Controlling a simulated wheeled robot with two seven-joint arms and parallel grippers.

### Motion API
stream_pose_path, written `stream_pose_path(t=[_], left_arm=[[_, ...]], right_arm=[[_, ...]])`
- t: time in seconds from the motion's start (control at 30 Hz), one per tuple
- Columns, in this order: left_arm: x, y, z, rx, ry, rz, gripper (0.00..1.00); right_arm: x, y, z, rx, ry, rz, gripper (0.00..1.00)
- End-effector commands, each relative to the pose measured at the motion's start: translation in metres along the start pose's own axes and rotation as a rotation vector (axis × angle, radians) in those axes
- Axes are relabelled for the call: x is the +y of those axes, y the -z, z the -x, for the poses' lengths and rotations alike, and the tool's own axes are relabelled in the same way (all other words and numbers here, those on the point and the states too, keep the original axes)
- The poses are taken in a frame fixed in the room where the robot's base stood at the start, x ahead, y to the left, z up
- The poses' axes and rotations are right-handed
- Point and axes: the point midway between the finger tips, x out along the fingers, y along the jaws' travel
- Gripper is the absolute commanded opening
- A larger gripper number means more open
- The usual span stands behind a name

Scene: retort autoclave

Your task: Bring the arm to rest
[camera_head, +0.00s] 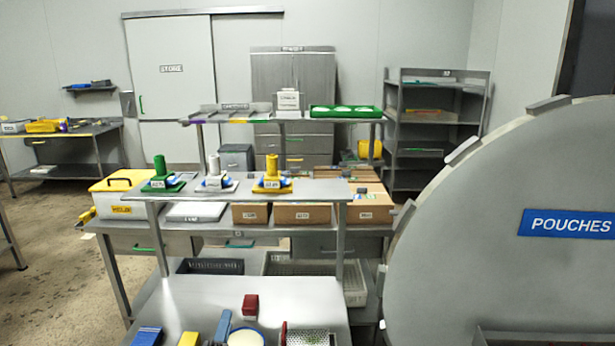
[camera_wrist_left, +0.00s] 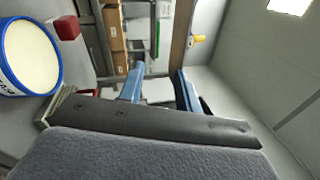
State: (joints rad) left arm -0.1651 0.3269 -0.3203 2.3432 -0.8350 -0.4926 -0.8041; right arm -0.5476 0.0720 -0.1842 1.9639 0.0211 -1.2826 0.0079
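My left gripper (camera_head: 226,315) comes up from the bottom edge of the head view, left of a blue-rimmed tub with pale cream contents (camera_head: 246,338). Only a light-blue finger shows there. In the left wrist view, the two blue fingers (camera_wrist_left: 159,70) stand apart with nothing held between them. The same tub (camera_wrist_left: 30,57) is at the left of that view, apart from the fingers. The rest of the left arm is below the head view's edge. My right gripper is in neither view.
A steel bench (camera_head: 300,296) holds a red block (camera_head: 250,304), a grater-like metal piece (camera_head: 308,337), and blue (camera_head: 147,336) and yellow (camera_head: 188,339) items. A raised shelf (camera_head: 320,190) stands behind. A large round door marked POUCHES (camera_head: 480,230) fills the right. Floor is open at left.

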Motion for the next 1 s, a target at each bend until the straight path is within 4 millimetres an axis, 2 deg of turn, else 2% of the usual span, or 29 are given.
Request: stream_pose_path(t=[0.1, 0.2, 0.3, 0.4, 0.6, 0.8, 1.0], left_arm=[[0.05, -0.018, 0.033, -0.122, -0.227, 0.286, 0.34], [0.091, -0.026, 0.069, -0.24, -0.419, 0.516, 0.34], [0.129, -0.026, 0.113, -0.372, -0.611, 0.731, 0.34], [0.157, -0.021, 0.158, -0.502, -0.783, 0.907, 0.34], [0.182, -0.009, 0.224, -0.69, -1.009, 1.105, 0.34], [0.191, 0.002, 0.27, -0.827, -1.162, 1.216, 0.34], [0.193, 0.011, 0.308, -0.942, -1.282, 1.288, 0.34]], right_arm=[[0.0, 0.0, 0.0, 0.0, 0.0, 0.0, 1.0], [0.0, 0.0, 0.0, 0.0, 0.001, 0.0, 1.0], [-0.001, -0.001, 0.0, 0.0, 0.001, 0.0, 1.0], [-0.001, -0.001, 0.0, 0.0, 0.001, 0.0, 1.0], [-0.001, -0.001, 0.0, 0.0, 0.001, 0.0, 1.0], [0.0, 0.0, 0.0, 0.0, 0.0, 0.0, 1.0], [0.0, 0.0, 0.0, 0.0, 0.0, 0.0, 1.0]])
